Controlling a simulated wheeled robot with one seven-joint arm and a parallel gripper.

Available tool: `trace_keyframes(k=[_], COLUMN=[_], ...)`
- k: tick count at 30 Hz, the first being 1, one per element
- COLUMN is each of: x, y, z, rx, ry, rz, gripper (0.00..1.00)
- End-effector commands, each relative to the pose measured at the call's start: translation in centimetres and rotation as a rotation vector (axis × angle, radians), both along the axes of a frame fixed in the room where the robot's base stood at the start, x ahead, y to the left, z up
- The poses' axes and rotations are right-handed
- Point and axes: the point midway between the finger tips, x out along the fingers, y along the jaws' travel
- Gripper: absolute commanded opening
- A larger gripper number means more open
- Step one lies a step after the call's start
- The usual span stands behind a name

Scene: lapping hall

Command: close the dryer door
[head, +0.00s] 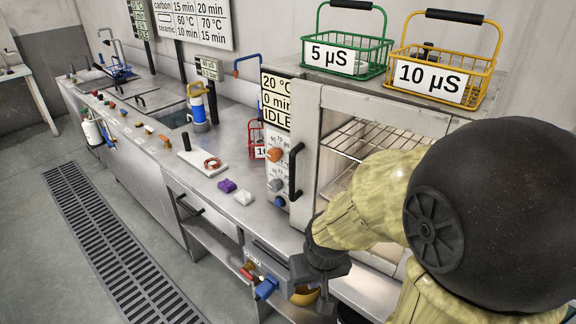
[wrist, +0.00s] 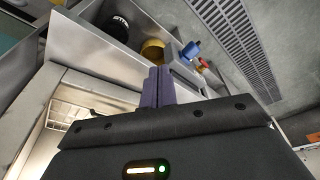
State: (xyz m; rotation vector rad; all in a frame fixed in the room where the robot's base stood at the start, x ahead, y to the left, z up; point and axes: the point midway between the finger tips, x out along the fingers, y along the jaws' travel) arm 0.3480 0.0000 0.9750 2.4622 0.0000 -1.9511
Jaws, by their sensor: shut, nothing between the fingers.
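The dryer (head: 383,110) stands on the steel bench at the right, with its chamber open and wire racks (head: 360,140) showing inside. Its panel reads 20 °C, 0 min, IDLE. A black bar handle (head: 295,171) stands beside the panel knobs, on what looks like the door's edge; the full door face is not clear. My gripper (head: 327,296) is low in front of the dryer, apart from the handle. In the wrist view its fingers (wrist: 158,87) are together and empty. The lit chamber (wrist: 72,112) shows at left there. My arm hides the dryer's lower right.
Green (head: 346,50) and yellow (head: 440,72) wire baskets stand on top of the dryer. Below are a blue valve (head: 266,287) and a yellow bowl (head: 304,295), close to my gripper. The floor along the drain grate (head: 120,240) is clear.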

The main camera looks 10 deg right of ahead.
Motion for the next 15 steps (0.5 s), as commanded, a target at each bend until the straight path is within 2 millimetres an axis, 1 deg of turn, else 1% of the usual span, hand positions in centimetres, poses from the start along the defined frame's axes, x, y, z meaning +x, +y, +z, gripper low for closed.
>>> trace_keyframes(k=[3,5,8,11,12,14,15], x=[0.1,0.5,2.3,5.7,7.4,10.1,11.9], y=[0.0,0.3,1.1,2.7,3.5,4.7,5.5], z=[0.0,0.2,0.7,1.6,2.0,2.7,3.0], rx=[0.002,0.01,0.046,0.115,0.15,0.207,0.246], ry=[-0.002,-0.012,-0.051,-0.129,-0.169,-0.236,-0.282], rz=[-0.003,-0.016,-0.082,-0.213,-0.283,-0.404,-0.492], gripper=[0.0,0.0,0.0,0.0,0.0,0.0,0.0])
